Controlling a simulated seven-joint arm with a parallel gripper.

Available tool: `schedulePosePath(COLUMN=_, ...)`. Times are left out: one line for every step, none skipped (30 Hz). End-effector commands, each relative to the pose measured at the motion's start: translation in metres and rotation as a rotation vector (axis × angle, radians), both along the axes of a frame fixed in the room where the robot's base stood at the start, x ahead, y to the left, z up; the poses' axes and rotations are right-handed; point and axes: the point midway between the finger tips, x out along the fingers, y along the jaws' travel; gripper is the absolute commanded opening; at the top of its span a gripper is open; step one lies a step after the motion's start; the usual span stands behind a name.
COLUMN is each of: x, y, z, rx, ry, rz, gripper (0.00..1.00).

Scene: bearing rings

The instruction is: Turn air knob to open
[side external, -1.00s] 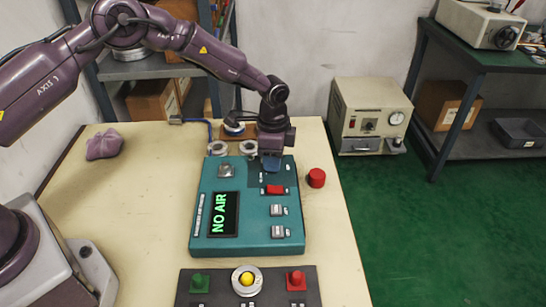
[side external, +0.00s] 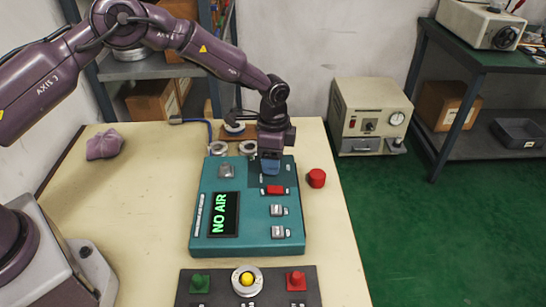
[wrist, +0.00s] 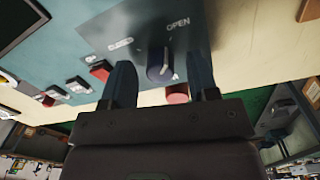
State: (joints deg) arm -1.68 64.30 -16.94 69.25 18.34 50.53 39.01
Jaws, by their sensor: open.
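The air knob (wrist: 158,62) is dark blue with a white mark and stands on a dark plate with the labels OPEN and CLOSED. In the wrist view it sits between my two blue fingers, with gaps on both sides. My gripper (wrist: 161,82) is open around it and holds nothing. In the side view my gripper (side external: 271,167) is low over the upper right of the teal panel (side external: 255,240) and hides the knob. The panel's display (side external: 222,215) reads NO AIR in green.
Red (side external: 275,190) and white (side external: 277,211) switches sit below the knob area. A red cylinder (side external: 317,178) stands just right of the panel. A dark button box (side external: 222,298) lies in front. Metal rings (side external: 218,148) lie behind. The left table is mostly clear, apart from a purple cloth (side external: 103,145).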

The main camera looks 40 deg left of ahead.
Motion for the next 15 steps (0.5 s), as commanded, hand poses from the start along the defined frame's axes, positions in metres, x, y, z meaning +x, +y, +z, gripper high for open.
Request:
schedulePosePath(x=0.001, y=0.0, z=0.005, rx=-0.001, ry=-0.003, rz=0.0, gripper=0.54)
schedulePosePath(x=0.001, y=0.0, z=0.009, rx=-0.001, ry=-0.003, rz=0.0, gripper=0.54)
schedulePosePath(x=0.001, y=0.0, z=0.014, rx=-0.001, ry=-0.003, rz=0.0, gripper=0.54)
schedulePosePath(x=0.002, y=0.0, z=0.02, rx=-0.001, ry=-0.004, rz=0.0, gripper=0.54)
schedulePosePath(x=0.002, y=0.0, z=0.026, rx=-0.001, ry=-0.006, rz=0.0, gripper=0.54)
schedulePosePath(x=0.002, y=0.001, z=0.034, rx=0.0, ry=-0.005, rz=0.0, gripper=0.54)
schedulePosePath(x=0.003, y=0.001, z=0.041, rx=-0.001, ry=-0.006, rz=0.0, gripper=0.54)
schedulePosePath(x=0.003, y=0.001, z=0.048, rx=0.0, ry=-0.006, rz=-0.001, gripper=0.54)
schedulePosePath(x=0.003, y=0.001, z=0.058, rx=-0.001, ry=-0.006, rz=0.0, gripper=0.54)
schedulePosePath(x=0.003, y=0.001, z=0.064, rx=-0.001, ry=-0.006, rz=0.0, gripper=0.54)
schedulePosePath(x=0.003, y=0.001, z=0.071, rx=-0.001, ry=-0.006, rz=0.0, gripper=0.54)
schedulePosePath(x=0.003, y=0.002, z=0.08, rx=0.0, ry=-0.005, rz=0.0, gripper=0.54)
schedulePosePath(x=0.003, y=0.002, z=0.086, rx=0.0, ry=-0.005, rz=0.0, gripper=0.54)
schedulePosePath(x=0.004, y=0.002, z=0.092, rx=0.0, ry=-0.005, rz=0.0, gripper=0.54)
schedulePosePath(x=0.003, y=0.002, z=0.099, rx=0.0, ry=-0.004, rz=0.0, gripper=0.54)
